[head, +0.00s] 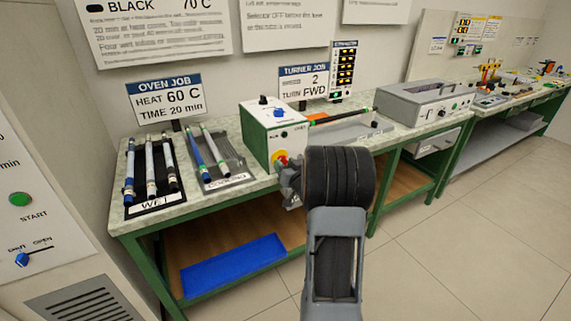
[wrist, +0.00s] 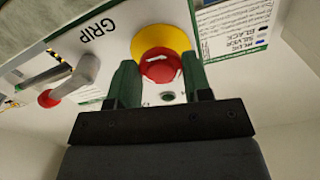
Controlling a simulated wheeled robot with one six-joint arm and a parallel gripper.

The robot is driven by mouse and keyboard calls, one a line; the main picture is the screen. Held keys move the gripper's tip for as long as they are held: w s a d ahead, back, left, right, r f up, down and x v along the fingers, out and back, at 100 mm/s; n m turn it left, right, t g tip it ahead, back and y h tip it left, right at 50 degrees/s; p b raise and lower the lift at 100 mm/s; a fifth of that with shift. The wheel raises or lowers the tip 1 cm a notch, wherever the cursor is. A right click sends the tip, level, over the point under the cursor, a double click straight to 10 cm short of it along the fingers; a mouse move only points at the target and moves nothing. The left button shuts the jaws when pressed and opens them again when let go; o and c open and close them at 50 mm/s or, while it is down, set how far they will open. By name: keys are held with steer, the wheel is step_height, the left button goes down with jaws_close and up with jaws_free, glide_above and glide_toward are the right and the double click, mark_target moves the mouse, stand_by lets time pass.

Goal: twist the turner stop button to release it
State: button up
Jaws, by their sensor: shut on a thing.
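The turner stop button is a red mushroom head (wrist: 161,68) on a yellow collar, on the white end face of the turner box. In the head view the button (head: 281,157) shows low on the front of the turner box (head: 273,133), partly hidden by my gripper. My gripper (wrist: 161,82) has its two green fingers on either side of the red head, shut on it. In the head view my gripper (head: 290,178) is at the box's front and my arm hides part of the bench.
A wet rack (head: 141,206) and another rack (head: 237,180) hold rods left of the turner. A grey box (head: 425,103) stands to the right. In the wrist view a grey lever (wrist: 83,75) with a red knob is beside the button. The floor in front is clear.

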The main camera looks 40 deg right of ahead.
steer(key=shift+w+r+m+p, duration=0.15)
steer(key=shift+m+p, duration=0.25)
steer(key=shift+m, duration=1)
steer(key=o, duration=0.9)
steer(key=s, duration=0.4)
steer(key=s+a, duration=0.1)
steer(key=s, duration=0.4)
steer(key=s+a, duration=0.1)
steer(key=s, duration=0.3)
steer(key=shift+s, duration=0.35)
